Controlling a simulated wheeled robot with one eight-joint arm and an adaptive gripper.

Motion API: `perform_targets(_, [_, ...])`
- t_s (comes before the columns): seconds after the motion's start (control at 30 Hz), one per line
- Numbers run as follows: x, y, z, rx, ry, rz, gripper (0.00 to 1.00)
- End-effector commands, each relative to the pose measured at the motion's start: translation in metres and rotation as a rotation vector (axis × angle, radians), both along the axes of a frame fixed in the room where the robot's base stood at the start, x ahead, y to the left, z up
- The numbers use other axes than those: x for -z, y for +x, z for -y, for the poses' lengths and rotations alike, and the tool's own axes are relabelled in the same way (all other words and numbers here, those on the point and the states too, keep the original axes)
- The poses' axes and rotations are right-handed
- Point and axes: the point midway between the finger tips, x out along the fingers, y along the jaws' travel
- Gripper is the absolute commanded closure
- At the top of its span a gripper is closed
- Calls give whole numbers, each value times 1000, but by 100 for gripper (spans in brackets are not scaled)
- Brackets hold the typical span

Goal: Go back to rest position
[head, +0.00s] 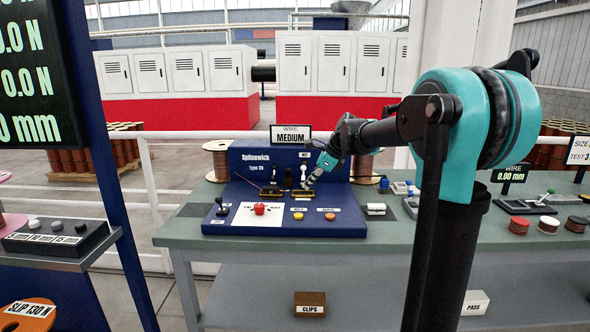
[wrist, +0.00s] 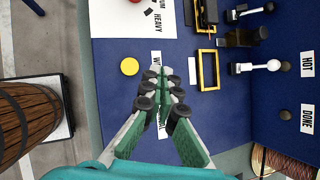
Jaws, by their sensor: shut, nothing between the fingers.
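My gripper (head: 312,178) is at the end of my teal and black arm, above the right part of the blue Splicewick machine (head: 240,165). In the wrist view my gripper (wrist: 163,72) is shut, its fingertips together and empty, over the blue panel beside a yellow button (wrist: 129,66). The fingers cover part of a white label and whatever lies under them. A yellow frame (wrist: 208,70) and a white-knobbed lever (wrist: 273,65) are to the right in the wrist view.
The machine stands on a green-topped bench (head: 450,238). Copper wire spools (head: 216,160) flank it. A red knob (head: 259,209) is on its front. A gauge with a green-knobbed lever (head: 530,203) is at right. A blue post (head: 105,150) rises at left. A wooden barrel (wrist: 25,118) shows in the wrist view.

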Motion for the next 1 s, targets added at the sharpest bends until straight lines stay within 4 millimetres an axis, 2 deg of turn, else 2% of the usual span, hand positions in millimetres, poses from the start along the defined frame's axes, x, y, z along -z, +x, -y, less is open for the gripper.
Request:
perform_targets(0.17, [38,-47,24,-219,-166,123,100])
perform_targets(0.4, [111,-143,70,-683,-492,311,100])
perform_targets(0.7, [199,-268,121,-1306,-848,436,100])
perform_targets(0.83, [224,-304,135,-1496,-935,452,100])
perform_targets(0.9, [231,-317,139,-1563,-962,454,100])
perform_targets(1.0, [237,-324,142,-1614,-982,456,100])
